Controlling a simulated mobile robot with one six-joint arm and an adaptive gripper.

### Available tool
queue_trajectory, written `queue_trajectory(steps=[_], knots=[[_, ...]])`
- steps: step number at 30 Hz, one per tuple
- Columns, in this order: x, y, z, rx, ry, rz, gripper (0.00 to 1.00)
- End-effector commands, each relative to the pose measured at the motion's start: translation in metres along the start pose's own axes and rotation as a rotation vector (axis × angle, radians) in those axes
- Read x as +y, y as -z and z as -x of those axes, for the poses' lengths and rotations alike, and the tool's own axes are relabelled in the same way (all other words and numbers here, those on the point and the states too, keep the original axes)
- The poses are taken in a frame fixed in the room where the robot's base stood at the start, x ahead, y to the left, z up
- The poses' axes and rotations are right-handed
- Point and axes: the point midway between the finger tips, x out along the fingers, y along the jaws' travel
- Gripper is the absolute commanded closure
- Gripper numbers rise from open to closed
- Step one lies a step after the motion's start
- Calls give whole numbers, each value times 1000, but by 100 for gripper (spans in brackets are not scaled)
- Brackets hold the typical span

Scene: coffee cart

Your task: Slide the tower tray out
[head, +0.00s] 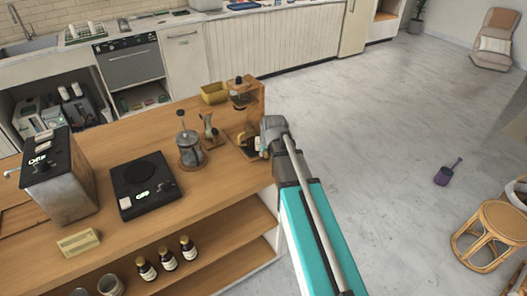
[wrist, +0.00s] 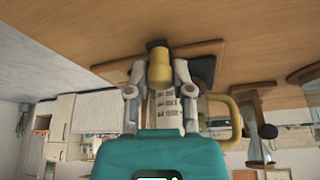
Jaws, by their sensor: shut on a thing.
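The brew tower (head: 240,98), with a wooden back and glass upper part, stands at the right end of the wooden counter. Its low wooden tray (wrist: 205,47) shows in the wrist view, with a dark round patch on it. My gripper (head: 262,140) is at the tower's base from the right. In the wrist view my gripper (wrist: 159,72) is shut on a yellow knob (wrist: 159,62) with a dark end at the tray's edge. A vessel with a yellow handle (wrist: 238,118) is close beside the fingers. My gripper hides much of the tray in the head view.
A French press (head: 188,146) and a small glass carafe (head: 210,132) stand left of the tower. A black scale (head: 147,185) and a boxy machine (head: 58,178) are further left. Open floor (head: 370,130) lies right of the counter.

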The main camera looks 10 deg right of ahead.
Motion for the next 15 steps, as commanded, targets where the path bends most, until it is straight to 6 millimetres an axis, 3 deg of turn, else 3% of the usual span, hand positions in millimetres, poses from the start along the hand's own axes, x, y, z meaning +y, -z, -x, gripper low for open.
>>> queue_trajectory(steps=[1,2,7,15], knots=[[1,-5,1,-13,-3,1,100],[1,-6,1,-12,-3,1,66],[1,-4,1,-10,-3,0,35],[1,-3,0,-8,-2,0,35]])
